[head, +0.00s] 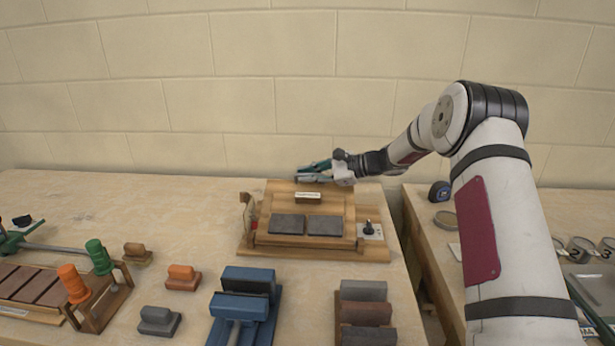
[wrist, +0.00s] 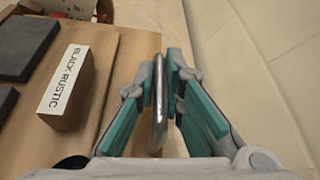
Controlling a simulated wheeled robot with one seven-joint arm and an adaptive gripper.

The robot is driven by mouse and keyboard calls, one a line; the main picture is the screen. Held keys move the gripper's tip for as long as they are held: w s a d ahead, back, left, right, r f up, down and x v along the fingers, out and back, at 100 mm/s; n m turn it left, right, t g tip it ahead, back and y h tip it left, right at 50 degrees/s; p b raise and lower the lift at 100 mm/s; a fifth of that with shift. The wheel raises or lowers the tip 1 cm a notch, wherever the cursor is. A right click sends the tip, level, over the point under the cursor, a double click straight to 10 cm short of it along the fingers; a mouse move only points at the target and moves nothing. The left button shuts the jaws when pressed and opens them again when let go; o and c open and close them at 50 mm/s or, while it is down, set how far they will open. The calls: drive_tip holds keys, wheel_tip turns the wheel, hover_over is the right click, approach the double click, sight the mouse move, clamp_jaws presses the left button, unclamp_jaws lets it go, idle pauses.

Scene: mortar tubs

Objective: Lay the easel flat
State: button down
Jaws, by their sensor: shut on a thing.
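The easel (head: 272,205) is a wooden board on a wooden base (head: 318,253) near the back edge of the table. Its board slopes up toward the wall, at an angle I cannot judge exactly. Two dark grey tiles (head: 287,223) rest on the board, below a small block labelled BLACK RUSTIC (wrist: 64,88). My gripper (head: 312,172) is at the board's top edge. In the wrist view, its teal-padded fingers (wrist: 165,88) are shut on a metal loop handle (wrist: 157,130) beside the board's edge. The handle is hidden in the head view.
A black knob on a pale plate (head: 370,230) stands at the base's right. Blue blocks (head: 245,290), grey and brown blocks (head: 366,312) and a rack with orange and green handles (head: 95,300) are in front. A gap separates the right table.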

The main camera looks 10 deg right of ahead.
sight(318, 185)
drive_tip(key=f, duration=0.1)
drive_tip(key=w+b, duration=0.1)
drive_tip(key=f+m, duration=0.1)
drive_tip(key=shift+w+d+f+g+b, duration=0.2)
drive_tip(key=shift+d+f+g+b, duration=0.05)
drive_tip(key=shift+f+g+b, duration=0.15)
drive_tip(key=shift+w+d+f+b, duration=0.1)
drive_tip(key=shift+w+f+b, duration=0.15)
drive_tip(key=shift+f+b, duration=0.3)
drive_tip(key=shift+w+d+f+b, duration=0.1)
drive_tip(key=shift+w+f+b, duration=0.15)
drive_tip(key=shift+f+b, duration=0.3)
drive_tip(key=shift+w+f+b, duration=0.2)
drive_tip(key=shift+f+b, duration=0.3)
drive_tip(key=shift+f, duration=0.5)
drive_tip(key=shift+d+f, duration=0.1)
drive_tip(key=shift+f, duration=0.05)
drive_tip(key=c, duration=1.7)
unclamp_jaws()
drive_tip(key=shift+f, duration=0.1)
drive_tip(key=shift+r, duration=0.2)
drive_tip(key=v, duration=1.2)
drive_tip(key=shift+f, duration=0.1)
